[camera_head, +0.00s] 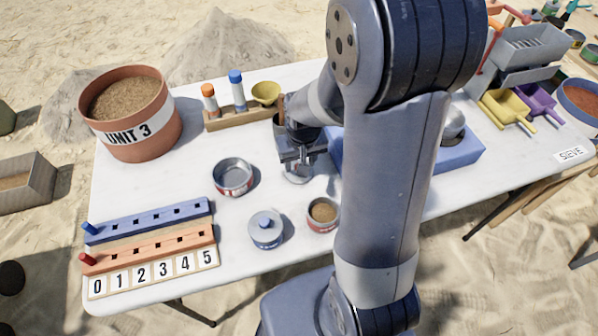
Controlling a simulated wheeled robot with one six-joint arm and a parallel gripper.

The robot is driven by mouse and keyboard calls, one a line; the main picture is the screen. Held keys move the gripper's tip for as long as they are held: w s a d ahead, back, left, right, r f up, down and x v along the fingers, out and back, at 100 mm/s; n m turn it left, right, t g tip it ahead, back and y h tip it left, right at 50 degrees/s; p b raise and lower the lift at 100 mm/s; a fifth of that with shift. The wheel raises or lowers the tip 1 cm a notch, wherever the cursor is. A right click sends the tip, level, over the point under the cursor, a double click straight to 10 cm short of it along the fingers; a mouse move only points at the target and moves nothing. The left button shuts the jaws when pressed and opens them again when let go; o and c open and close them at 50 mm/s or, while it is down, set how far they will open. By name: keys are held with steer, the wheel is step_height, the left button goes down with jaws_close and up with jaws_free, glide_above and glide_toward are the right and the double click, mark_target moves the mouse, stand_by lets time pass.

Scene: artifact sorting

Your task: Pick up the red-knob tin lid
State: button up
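My gripper (297,166) points down over the white table, left of my forearm. A round metallic piece (298,179) lies directly beneath it, mostly covered by the fingers. No red knob shows, so I cannot tell whether this piece is the red-knob lid, nor whether the fingers are open or shut. A lid with a blue knob (265,220) sits nearer the front. An open, empty-looking tin with a red label (233,177) stands to the left of my gripper. A tin filled with sand (322,213) stands in front of it.
A wooden rack (225,122) with orange and blue capped vials and a yellow funnel (266,92) stands behind. A blue block (455,157) is to the right. A UNIT 3 bucket (130,112) and a numbered peg board (152,273) are at left.

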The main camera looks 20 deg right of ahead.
steer(key=shift+w+f, duration=0.4)
steer(key=shift+f, duration=0.45)
jaws_close()
